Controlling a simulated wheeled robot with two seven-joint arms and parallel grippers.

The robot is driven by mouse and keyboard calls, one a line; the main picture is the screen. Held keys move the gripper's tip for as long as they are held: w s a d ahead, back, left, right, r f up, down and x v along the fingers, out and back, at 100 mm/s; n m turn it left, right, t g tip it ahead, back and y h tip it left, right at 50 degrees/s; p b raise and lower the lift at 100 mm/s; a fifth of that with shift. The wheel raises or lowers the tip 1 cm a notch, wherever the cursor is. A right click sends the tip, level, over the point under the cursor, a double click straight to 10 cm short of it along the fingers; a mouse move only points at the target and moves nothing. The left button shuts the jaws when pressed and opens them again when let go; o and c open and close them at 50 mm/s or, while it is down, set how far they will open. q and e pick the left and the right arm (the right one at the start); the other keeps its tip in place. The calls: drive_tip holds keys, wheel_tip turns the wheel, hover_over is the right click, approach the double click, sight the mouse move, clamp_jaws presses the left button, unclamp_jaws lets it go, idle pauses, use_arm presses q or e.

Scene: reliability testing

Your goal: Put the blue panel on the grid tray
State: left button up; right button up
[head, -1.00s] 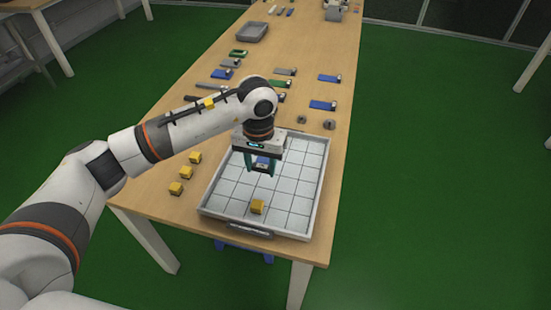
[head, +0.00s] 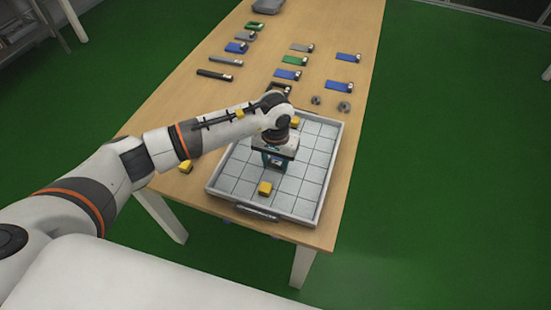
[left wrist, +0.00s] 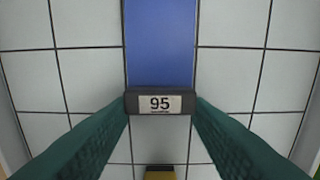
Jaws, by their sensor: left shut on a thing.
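My left gripper (head: 272,163) is over the middle of the grid tray (head: 328,180). Its teal fingers are shut on the black end of the blue panel (left wrist: 160,45), which carries a label "95" in the left wrist view. The panel extends away from the fingers over the white squares. In the head view the gripper and wrist hide most of the panel. I cannot tell whether it touches the tray floor. One yellow block (head: 265,188) sits in the tray near its front, and another yellow block (head: 294,122) near its back. My right gripper is not in view.
Behind the tray lie several blue, green, grey and black panels (head: 294,61). Two small grey round parts (head: 344,106) lie at the back right. The tray's raised rim surrounds the grid.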

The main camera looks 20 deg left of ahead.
use_arm(q)
drive_tip(key=o, duration=1)
drive_tip(key=shift+c, duration=0.2)
drive_tip(key=shift+w+r, duration=0.1)
drive_tip(key=shift+r, duration=0.15)
wheel_tip(320, 180, up, 12)
drive_tip(key=b, duration=0.2)
drive_tip(key=shift+f, duration=0.15)
